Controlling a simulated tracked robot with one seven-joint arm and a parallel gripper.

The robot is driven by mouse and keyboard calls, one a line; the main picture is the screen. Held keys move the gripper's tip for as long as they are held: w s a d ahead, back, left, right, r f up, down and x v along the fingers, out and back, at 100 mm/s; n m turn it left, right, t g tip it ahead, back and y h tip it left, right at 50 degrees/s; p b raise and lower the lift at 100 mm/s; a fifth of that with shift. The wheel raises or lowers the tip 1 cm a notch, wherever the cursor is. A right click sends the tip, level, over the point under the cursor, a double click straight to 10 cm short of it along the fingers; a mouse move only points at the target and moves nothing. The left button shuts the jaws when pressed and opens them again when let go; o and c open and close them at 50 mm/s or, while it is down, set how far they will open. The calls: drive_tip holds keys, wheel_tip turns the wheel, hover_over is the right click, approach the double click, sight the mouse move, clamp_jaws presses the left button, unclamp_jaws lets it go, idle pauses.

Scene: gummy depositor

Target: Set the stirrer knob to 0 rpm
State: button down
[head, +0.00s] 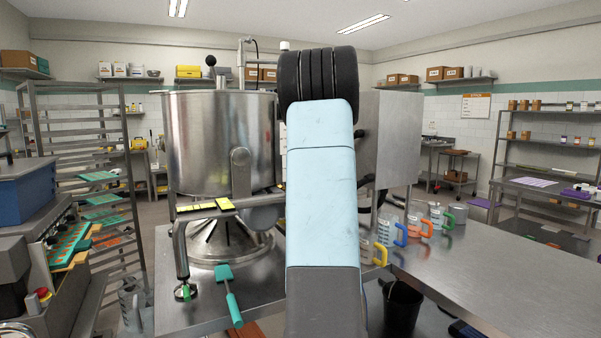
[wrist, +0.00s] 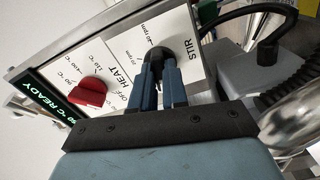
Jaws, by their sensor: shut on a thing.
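The stirrer knob (wrist: 155,58) is a black knob on a white panel marked STIR in the wrist view. My gripper (wrist: 158,80) has its two blue-grey fingers closed on the knob. The rpm marks (wrist: 157,32) show above and left of the knob, including 40 rpm and 20 rpm. The fingers cover part of the knob and dial, so I cannot tell where its pointer stands. In the head view my arm hides the panel and the gripper.
A red HEAT knob (wrist: 90,91) sits left of the stirrer knob, beside a green READY display (wrist: 48,108). A black cable (wrist: 268,45) curves at the right. In the head view a steel kettle (head: 215,140) stands left of my arm, with a teal spatula (head: 230,295) below.

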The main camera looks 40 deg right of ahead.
drive_tip(key=shift+a+f+n, duration=0.15)
drive_tip(key=shift+f+n, duration=0.2)
drive_tip(key=shift+n, duration=0.85)
drive_tip(key=c, duration=1.3)
unclamp_jaws()
drive_tip(key=shift+o, duration=0.8)
drive_tip(key=shift+r, duration=0.2)
drive_tip(key=v, duration=1.3)
drive_tip(key=shift+s, duration=0.35)
drive_tip(key=shift+f, duration=0.1)
